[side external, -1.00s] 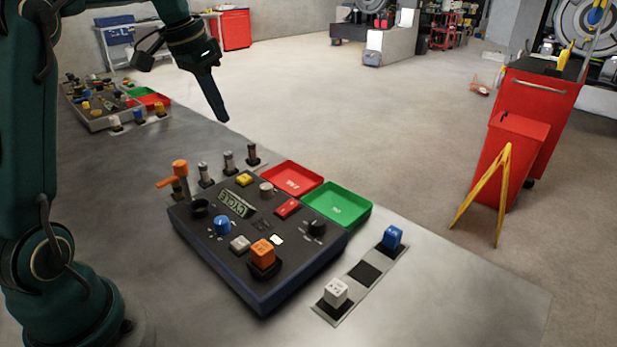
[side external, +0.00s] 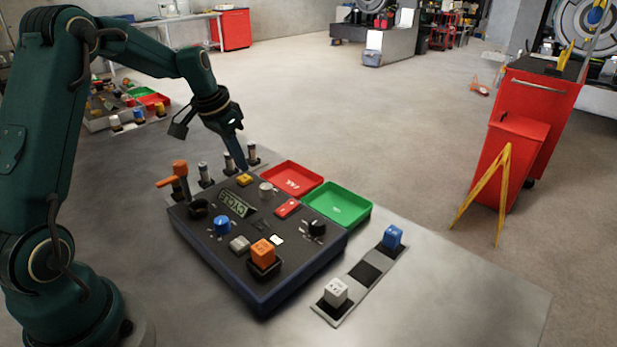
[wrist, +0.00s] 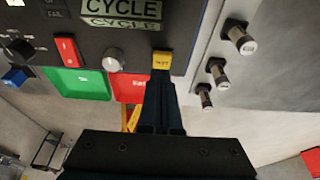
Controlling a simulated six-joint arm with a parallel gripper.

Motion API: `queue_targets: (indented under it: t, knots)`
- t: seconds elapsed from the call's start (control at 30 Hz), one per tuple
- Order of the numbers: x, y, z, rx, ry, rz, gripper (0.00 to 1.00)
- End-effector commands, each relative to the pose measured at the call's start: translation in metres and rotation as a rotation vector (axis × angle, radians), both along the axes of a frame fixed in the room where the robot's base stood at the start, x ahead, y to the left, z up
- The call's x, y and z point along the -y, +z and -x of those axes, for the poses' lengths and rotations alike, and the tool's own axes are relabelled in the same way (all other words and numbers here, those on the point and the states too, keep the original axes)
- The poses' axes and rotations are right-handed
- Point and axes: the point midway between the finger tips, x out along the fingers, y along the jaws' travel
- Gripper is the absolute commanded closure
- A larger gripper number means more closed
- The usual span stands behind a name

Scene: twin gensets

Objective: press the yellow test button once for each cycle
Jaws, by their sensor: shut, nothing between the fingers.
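The yellow test button (side external: 244,179) sits near the back corner of the dark control panel (side external: 225,262). It also shows in the wrist view (wrist: 161,60), right at my fingertips. My gripper (side external: 241,165) is shut and empty, pointing down just above or at the button. In the wrist view its closed fingers (wrist: 160,85) reach up to the button's near edge. I cannot tell whether the tips touch it. A display reading CYCLE (side external: 235,204) lies in front of the button on the panel.
A red FAIL tray (side external: 291,177) and a green tray (side external: 337,205) lie behind.

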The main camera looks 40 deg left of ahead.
Motion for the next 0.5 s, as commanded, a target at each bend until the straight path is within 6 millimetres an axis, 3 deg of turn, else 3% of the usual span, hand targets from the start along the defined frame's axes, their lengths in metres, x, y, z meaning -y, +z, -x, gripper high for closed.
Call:
queue_targets:
  t: [0.2, 0.5]
  knots:
    - [0.000, -0.016, 0.000, 0.000, 0.000, 0.000, 1.00]
    - [0.000, -0.017, 0.000, 0.001, 0.000, -0.001, 1.00]
